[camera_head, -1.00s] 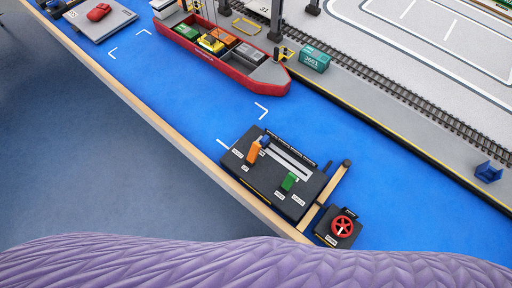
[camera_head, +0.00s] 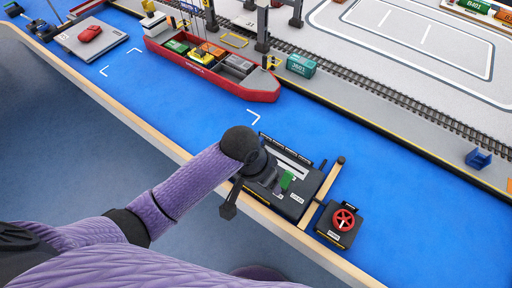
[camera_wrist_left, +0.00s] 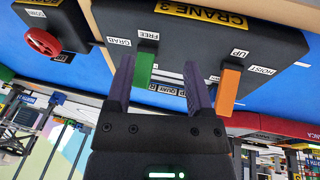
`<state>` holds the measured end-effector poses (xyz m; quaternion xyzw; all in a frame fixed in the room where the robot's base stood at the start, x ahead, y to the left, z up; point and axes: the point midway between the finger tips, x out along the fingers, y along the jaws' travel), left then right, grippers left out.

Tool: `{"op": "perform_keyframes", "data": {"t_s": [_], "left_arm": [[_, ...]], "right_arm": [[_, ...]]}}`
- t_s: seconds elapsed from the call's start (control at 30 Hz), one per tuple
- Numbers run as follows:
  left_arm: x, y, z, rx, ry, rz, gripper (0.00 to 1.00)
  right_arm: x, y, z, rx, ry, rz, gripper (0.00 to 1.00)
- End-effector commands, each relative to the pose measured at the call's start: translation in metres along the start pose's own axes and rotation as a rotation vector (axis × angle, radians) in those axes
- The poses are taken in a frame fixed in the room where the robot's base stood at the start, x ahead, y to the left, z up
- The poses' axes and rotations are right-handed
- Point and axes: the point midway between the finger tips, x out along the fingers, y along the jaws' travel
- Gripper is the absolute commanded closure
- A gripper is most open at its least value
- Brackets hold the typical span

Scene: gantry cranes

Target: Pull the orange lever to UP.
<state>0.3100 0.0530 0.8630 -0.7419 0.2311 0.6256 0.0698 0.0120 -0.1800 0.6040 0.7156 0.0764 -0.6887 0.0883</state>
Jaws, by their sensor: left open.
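The orange lever (camera_wrist_left: 229,90) stands on the black console (camera_wrist_left: 200,30) beside labels UP and HOIST in the left wrist view. My left gripper (camera_wrist_left: 158,64) is open and empty, its fingers pointing at the console. The orange lever is just to the right of the right finger, outside the jaws. In the head view my left arm hides the orange lever, while the green lever (camera_head: 287,179) stays visible. My right gripper is not in view.
A red handwheel (camera_head: 343,219) on a small black box sits to the right of the console. A wooden rail (camera_head: 322,193) runs between them. A red ship (camera_head: 215,72) lies on blue water farther back. The blue surface right of the handwheel is clear.

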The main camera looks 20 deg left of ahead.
Motion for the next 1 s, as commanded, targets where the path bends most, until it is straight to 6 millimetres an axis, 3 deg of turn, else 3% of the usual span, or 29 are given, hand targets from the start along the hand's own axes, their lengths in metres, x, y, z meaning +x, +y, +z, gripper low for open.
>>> {"op": "perform_keyframes", "data": {"t_s": [0.2, 0.33, 0.43, 0.53, 0.8, 1.0], "left_arm": [[-0.039, -0.035, -0.046, 0.011, -0.115, -0.09, 0.32], [-0.073, -0.064, -0.065, -0.046, -0.179, -0.166, 0.32], [-0.087, -0.075, -0.07, -0.081, -0.202, -0.195, 0.32], [-0.078, -0.079, -0.068, -0.089, -0.21, -0.198, 0.32], [-0.015, -0.091, -0.054, -0.086, -0.209, -0.197, 0.32], [0.005, -0.094, -0.051, -0.085, -0.206, -0.197, 0.32]], "right_arm": [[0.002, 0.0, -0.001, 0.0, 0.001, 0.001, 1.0], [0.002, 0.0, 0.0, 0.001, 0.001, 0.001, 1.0], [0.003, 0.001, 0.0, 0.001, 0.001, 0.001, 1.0], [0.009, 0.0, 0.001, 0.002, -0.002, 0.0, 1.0], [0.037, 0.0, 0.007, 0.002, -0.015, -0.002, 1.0], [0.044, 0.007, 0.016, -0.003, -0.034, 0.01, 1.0]]}}
